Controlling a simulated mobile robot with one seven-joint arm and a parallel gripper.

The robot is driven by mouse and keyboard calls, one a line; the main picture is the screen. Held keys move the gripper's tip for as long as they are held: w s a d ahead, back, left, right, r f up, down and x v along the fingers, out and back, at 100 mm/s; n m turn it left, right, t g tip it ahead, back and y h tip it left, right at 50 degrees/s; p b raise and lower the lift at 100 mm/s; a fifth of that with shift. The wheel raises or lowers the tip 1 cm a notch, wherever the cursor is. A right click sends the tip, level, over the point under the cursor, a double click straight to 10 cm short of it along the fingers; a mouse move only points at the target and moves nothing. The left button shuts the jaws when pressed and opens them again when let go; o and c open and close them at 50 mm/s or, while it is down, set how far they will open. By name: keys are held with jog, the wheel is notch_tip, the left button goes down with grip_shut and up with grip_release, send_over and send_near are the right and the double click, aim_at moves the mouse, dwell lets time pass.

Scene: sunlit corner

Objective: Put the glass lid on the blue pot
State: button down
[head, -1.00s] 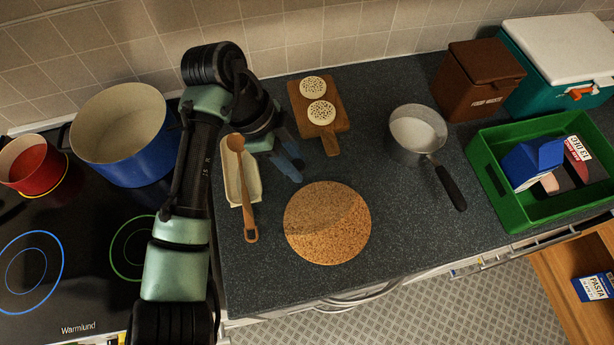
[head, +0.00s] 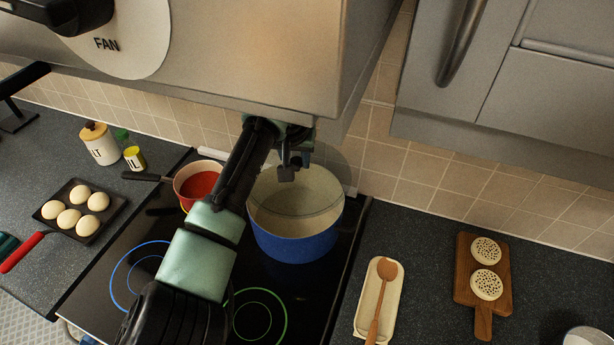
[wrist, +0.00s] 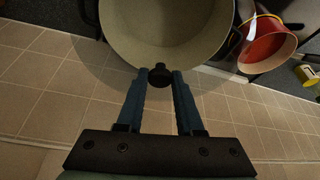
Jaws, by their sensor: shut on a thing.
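The blue pot (head: 295,247) stands on the hob, open at the top with a cream inside; its inside also shows in the wrist view (wrist: 165,25). My gripper (head: 288,170) is over the pot's back part, fingers pointing down. In the wrist view my gripper (wrist: 160,80) is shut on the dark knob of the glass lid (wrist: 160,75). The clear lid (head: 335,158) is hard to see. It looks held above the pot, shifted toward the tiled wall and not lined up with the rim. The exact gap between lid and rim cannot be told.
A fan hood (head: 230,60) hangs close above my arm. A red saucepan (head: 198,184) stands left of the pot. A spoon rest (head: 362,318) with a wooden spoon lies to the right, beside a wooden board (head: 466,275).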

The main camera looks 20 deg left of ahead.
jog(key=shift+w+a+n, duration=0.1)
jog(key=shift+a+n, duration=0.2)
jog(key=shift+a, duration=0.05)
notch_tip(320, 180, down, 4)
jog(key=b, duration=0.4)
jog(key=shift+d+f+b, duration=0.1)
jog(key=shift+f+b, duration=0.4)
jog(key=shift+f, duration=0.65)
jog(key=shift+p, duration=0.6)
jog(key=shift+f+p, duration=0.4)
jog(key=shift+f, duration=0.15)
dwell(2.2)
jog(key=shift+c, duration=2.3)
grip_release()
